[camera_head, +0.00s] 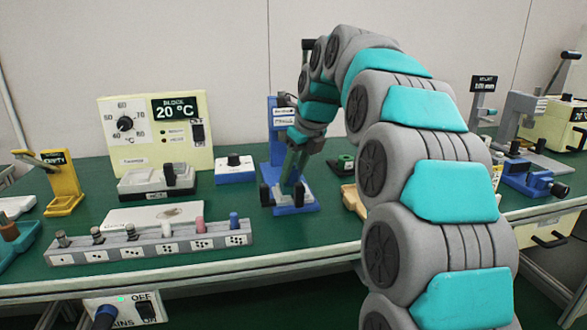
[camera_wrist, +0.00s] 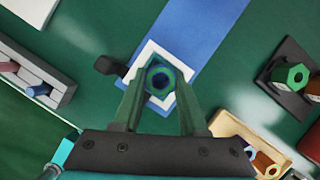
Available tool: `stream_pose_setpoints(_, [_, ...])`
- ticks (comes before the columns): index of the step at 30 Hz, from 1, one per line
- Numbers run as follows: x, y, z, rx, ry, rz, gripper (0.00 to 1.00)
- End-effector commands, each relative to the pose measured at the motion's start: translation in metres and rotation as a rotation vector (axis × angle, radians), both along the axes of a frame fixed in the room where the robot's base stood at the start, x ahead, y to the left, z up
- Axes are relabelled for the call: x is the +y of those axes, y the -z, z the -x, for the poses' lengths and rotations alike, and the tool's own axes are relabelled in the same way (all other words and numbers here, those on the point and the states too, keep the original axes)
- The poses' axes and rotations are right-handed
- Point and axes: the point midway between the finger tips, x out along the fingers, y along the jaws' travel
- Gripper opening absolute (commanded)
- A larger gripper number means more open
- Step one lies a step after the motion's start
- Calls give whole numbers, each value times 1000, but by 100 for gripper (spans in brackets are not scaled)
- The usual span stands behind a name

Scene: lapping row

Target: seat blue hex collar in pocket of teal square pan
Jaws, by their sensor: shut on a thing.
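My gripper (camera_wrist: 160,92) is pointed down over a blue fixture (camera_head: 293,207) in the middle of the bench. Its fingers are closed on a small ring, dark blue with green at the edge, which looks like the blue hex collar (camera_wrist: 160,77). A white square frame (camera_wrist: 148,49) on the fixture surrounds the ring in the wrist view. I cannot tell whether the ring touches the fixture. A teal tray (camera_head: 14,249) with small parts stands at the far left of the head view, cut off by the edge. I cannot make out a teal square pan with a pocket for certain.
A grey block (camera_head: 150,246) with several pegs lies left of the fixture. A wooden tray (camera_wrist: 232,124) with collars and a dark block (camera_wrist: 296,100) with a green hex piece are to the right in the wrist view. A cream heater box (camera_head: 155,130) stands behind. Green bench shows between.

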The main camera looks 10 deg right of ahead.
Motion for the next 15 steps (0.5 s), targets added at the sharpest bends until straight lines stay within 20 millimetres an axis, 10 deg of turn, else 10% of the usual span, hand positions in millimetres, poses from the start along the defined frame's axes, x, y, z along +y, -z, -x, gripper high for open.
stream_pose_setpoints(14, [0,11,1,2,0,0,0])
stream_pose_setpoints(15, [0,11,0,2,0,0,46])
